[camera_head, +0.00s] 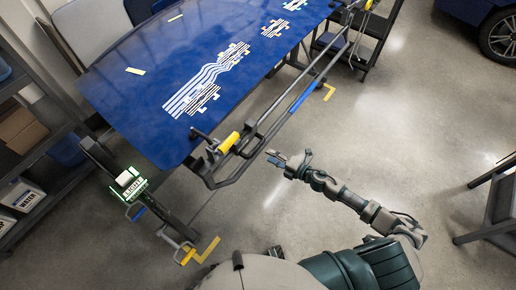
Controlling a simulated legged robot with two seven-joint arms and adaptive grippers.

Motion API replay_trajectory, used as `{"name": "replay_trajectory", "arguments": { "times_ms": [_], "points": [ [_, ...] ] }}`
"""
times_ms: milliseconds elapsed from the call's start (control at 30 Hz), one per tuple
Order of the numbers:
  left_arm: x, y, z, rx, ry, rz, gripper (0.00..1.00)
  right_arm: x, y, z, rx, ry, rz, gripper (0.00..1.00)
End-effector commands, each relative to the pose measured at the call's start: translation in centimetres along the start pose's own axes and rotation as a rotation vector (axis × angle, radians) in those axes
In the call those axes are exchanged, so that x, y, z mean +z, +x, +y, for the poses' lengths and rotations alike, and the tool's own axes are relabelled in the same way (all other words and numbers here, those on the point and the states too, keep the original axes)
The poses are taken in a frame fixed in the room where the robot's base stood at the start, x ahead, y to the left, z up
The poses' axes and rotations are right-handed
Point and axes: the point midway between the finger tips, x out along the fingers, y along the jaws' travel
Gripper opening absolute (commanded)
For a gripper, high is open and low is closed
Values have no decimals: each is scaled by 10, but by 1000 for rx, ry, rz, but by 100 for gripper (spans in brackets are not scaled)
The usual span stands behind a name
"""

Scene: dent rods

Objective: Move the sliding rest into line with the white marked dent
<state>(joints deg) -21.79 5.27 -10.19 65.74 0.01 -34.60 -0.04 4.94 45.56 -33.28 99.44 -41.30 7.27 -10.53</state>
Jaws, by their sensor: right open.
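A glossy blue panel (130,105) lies on a stand, with several striped black-and-white patches on it. The largest patch (192,98) is near its lower middle; another patch (236,50) lies farther up. I cannot tell which patch carries the white mark. A dark double rail (290,97) runs along the panel's right edge. A yellow-and-black piece (229,142), apparently the sliding rest, sits near the rail's lower end. My right gripper (271,158) is open and empty, to the right of that piece and apart from the rail. My left gripper is out of view.
A lit green-edged lamp (131,187) stands on a dark post at lower left. Shelves with boxes (20,130) line the left side. A dark cart (375,35) is at the top, a stool (495,205) at right. The floor between is clear.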

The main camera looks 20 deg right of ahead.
Motion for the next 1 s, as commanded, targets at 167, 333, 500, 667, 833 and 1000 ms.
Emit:
{"name": "replay_trajectory", "arguments": {
  "times_ms": [167, 333, 500, 667, 833, 1000],
  "points": [
    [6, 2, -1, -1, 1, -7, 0, 2, 40, 1, 5, 2, -1, 45],
    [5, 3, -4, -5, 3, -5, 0, 4, 65, -1, 6, 7, 0, 45],
    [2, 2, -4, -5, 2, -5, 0, 4, 76, -2, 5, 7, 1, 45],
    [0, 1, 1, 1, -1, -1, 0, 3, 79, -1, 3, 4, 0, 45],
    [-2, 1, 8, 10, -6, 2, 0, 1, 80, 0, 2, 2, 0, 35],
    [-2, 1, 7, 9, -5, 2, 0, 2, 80, -1, 2, 2, 0, 0]
  ]
}}
